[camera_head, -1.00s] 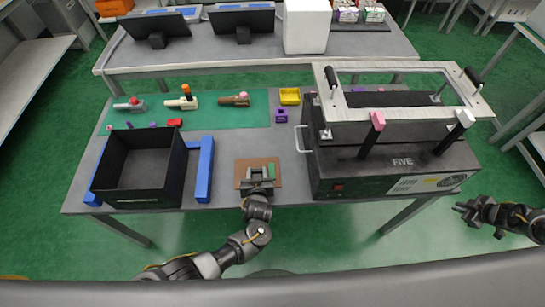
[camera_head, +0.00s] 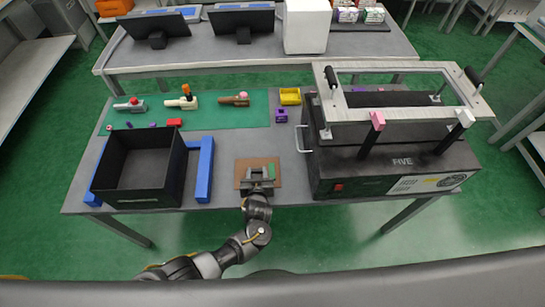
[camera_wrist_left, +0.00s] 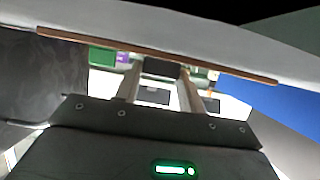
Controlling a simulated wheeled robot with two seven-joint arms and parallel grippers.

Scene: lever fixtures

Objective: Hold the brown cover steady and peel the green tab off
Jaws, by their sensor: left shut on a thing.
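The brown cover (camera_head: 243,167) is a flat brown piece near the front edge of the grey table, left of the black machine. In the left wrist view its thin brown edge (camera_wrist_left: 88,44) runs across the upper part. The green tab (camera_head: 271,168) shows as a small green patch on the cover's right part. My left gripper (camera_head: 258,174) reaches in from the front, over the middle of the cover, and is shut on it. Its fingers also show in the left wrist view (camera_wrist_left: 160,75); the grip itself is partly hidden. My right gripper is not in view.
A black open box (camera_head: 138,170) with blue bars beside it stands to the left. The large black machine (camera_head: 400,170) with a metal frame stands close on the right. A green mat (camera_head: 215,112) with several small toy-like parts lies behind. Yellow (camera_head: 290,96) and purple (camera_head: 281,116) pieces lie behind the cover.

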